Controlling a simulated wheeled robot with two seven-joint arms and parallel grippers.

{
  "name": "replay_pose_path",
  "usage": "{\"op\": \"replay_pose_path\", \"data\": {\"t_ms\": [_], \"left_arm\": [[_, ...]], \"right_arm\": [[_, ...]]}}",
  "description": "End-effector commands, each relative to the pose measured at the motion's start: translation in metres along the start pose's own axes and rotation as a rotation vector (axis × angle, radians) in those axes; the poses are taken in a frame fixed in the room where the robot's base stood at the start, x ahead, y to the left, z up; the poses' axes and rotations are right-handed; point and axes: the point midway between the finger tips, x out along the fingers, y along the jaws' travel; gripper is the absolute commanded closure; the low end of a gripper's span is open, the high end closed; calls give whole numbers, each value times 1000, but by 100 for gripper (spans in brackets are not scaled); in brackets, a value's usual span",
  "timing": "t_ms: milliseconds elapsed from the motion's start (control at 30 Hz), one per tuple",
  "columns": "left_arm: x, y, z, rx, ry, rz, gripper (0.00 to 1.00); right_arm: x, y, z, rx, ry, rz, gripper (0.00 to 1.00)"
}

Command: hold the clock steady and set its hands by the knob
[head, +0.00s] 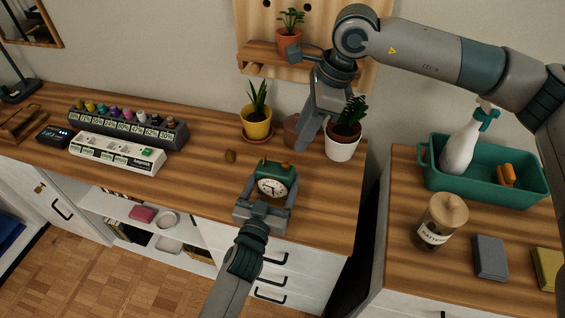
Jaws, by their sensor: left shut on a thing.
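A green desk clock (284,171) with a white face and dark hands stands near the front edge of the wooden desk, its face turned towards me. My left gripper (265,198) is shut on the clock, with a finger at each side of its lower part. The setting knob cannot be made out in this view. My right gripper (305,143) hangs from above, behind and right of the clock, apart from it and in front of the potted plants. Its fingers overlap in this view, so their opening does not show.
A yellow pot (257,128), a terracotta pot (292,128) and a white pot (341,148) stand behind the clock. A power strip (117,152) and bottle rack (130,125) are further left. A green caddy (480,188) stands right.

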Motion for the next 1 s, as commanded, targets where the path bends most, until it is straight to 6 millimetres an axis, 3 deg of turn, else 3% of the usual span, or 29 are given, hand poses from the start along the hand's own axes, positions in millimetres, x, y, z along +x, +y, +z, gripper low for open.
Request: {"op": "replay_pose_path", "data": {"t_ms": [600, 1000], "left_arm": [[0, 0, 0, 0, 0, 0, 56], [0, 0, 0, 0, 0, 0, 56]], "right_arm": [[-11, -6, 43, -796, 252, 154, 67], [-15, -5, 49, -926, 286, 200, 67]]}}
